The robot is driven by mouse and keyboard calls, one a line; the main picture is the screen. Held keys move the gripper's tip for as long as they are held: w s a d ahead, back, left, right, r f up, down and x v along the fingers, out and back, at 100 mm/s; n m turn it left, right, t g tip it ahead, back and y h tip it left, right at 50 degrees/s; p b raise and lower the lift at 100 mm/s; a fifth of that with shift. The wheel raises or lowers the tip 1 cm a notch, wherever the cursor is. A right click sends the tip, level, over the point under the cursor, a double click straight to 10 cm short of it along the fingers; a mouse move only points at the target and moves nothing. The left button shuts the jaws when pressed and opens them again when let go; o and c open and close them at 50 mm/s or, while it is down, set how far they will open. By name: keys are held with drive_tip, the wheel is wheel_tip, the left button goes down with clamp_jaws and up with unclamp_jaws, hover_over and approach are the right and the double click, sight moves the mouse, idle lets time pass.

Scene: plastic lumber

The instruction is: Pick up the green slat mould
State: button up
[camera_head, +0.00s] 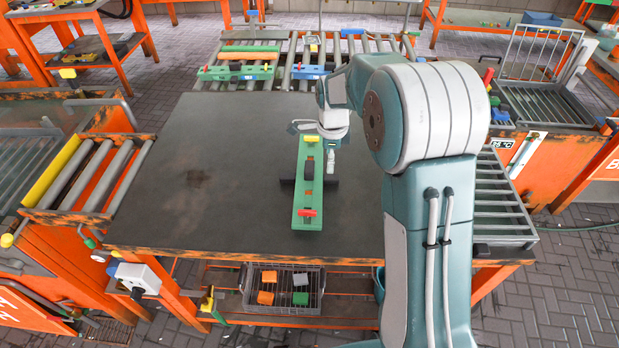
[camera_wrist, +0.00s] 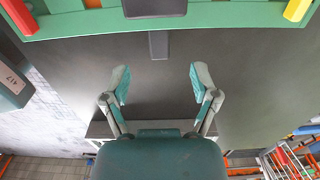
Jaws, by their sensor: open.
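The green slat mould (camera_head: 306,213) lies on the dark table, its long side running away from me, with a red piece at its near end, a yellow one at its far end and a dark handle in the middle. A dark crossbar lies under it. The mould also spans the top of the wrist view (camera_wrist: 220,18). My gripper (camera_wrist: 159,80) is open, with nothing between its teal-padded fingers, and the mould is beyond the fingertips. In the head view my wrist is beside the mould's far right part; its fingers are hard to make out there.
A roller rack (camera_head: 290,70) at the table's back edge holds other green, orange and blue moulds. A roller conveyor (camera_head: 95,175) adjoins on the left. A wire basket (camera_head: 283,308) with coloured blocks sits below the table. The table's left half is clear.

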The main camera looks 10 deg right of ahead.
sight(329, 176)
wheel_tip(329, 176, down, 7)
drive_tip(key=shift+r, duration=0.1)
idle(0.3)
drive_tip(key=shift+c, duration=0.3)
clamp_jaws()
